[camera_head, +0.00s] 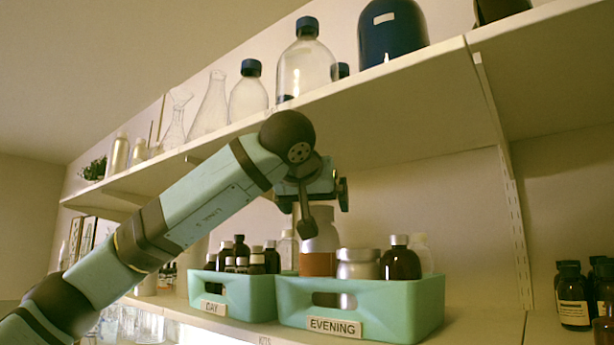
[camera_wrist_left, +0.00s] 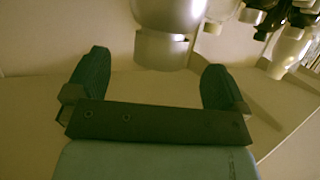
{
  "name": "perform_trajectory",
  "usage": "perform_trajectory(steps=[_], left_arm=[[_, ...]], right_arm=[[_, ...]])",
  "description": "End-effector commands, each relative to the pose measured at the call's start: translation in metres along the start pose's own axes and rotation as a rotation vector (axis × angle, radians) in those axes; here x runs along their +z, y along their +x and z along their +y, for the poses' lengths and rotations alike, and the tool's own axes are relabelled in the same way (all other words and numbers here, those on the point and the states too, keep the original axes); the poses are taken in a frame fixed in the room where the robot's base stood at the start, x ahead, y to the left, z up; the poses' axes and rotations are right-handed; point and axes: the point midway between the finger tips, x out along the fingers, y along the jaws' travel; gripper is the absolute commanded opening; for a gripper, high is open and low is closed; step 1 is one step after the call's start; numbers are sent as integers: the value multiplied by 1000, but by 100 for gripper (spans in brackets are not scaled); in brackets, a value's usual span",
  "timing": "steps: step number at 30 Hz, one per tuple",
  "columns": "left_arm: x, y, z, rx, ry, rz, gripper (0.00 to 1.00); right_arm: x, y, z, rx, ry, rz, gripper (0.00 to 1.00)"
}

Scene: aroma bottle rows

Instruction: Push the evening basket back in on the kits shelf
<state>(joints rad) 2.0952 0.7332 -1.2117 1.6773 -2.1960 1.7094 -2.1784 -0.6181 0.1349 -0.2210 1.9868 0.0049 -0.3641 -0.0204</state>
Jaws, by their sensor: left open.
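The evening basket (camera_head: 400,310) is a mint-green bin with an EVENING label (camera_head: 335,327) and a handle slot on its front. It stands on the kits shelf (camera_head: 470,327), its front close to the shelf's front edge. It holds a tall jar with orange contents (camera_head: 318,262), a pale lidded jar (camera_head: 357,264) and a dark bottle (camera_head: 401,262). My left gripper (camera_head: 325,212) is above the basket, open, its fingers apart. It overlaps the top of the tall jar in the picture; contact cannot be told. In the left wrist view a pale capped container (camera_wrist_left: 165,40) shows beyond the open fingers. My right gripper is not in view.
The day basket (camera_head: 235,296) stands directly left of the evening basket. An upper shelf (camera_head: 400,105) with glass bottles and flasks hangs above my left arm. The kits shelf is bare right of the evening basket, up to a shelf upright (camera_head: 516,230). Dark bottles (camera_head: 573,297) stand at far right.

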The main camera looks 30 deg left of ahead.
Motion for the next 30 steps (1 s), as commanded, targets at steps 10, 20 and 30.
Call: perform_trajectory(steps=[10, 20, 30], left_arm=[[0, 37, 0, 1, -1, 0, 100], [0, 39, 0, 1, 0, 0, 100], [0, 39, 0, 1, 0, 0, 22]], right_arm=[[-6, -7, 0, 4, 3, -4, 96], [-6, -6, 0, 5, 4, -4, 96], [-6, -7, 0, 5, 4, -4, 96]])
